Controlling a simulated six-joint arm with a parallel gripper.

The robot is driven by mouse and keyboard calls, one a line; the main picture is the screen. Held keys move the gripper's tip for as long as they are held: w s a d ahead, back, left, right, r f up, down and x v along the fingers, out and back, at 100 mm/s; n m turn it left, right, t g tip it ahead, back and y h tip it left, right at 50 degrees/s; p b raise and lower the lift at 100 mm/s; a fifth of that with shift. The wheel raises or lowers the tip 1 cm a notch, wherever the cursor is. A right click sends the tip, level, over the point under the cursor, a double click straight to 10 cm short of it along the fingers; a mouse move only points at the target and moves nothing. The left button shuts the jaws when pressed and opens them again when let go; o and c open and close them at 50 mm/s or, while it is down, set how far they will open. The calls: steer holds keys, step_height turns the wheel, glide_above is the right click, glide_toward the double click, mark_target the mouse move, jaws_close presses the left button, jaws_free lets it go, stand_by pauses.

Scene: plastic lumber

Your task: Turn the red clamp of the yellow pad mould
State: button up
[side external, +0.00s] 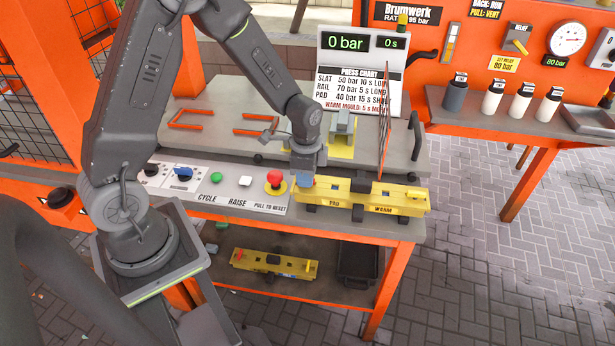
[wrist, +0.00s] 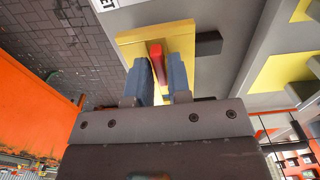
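The yellow pad mould (side external: 392,200), marked PAD, lies on the front edge of the press bench, with dark clamps along it. My gripper (side external: 305,180) points down over its left end in the side view. The red clamp (wrist: 156,52) shows as a narrow red bar on the yellow mould (wrist: 128,42) in the wrist view. The two blue fingers of my gripper (wrist: 159,72) are apart, one on each side of the red clamp, with visible gaps. In the side view the clamp is mostly hidden by my gripper.
A red stop button (side external: 275,179) on the control panel stands just left of the mould. The press display (side external: 348,43) reads 0 bar and 0 s. Another yellow mould (side external: 262,263) and a dark bin (side external: 358,262) are on the lower shelf.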

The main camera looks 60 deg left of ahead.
jaws_close()
steer(key=m, duration=0.4)
steer(key=shift+m, duration=0.3)
steer(key=m, duration=0.4)
steer(key=shift+m, duration=0.5)
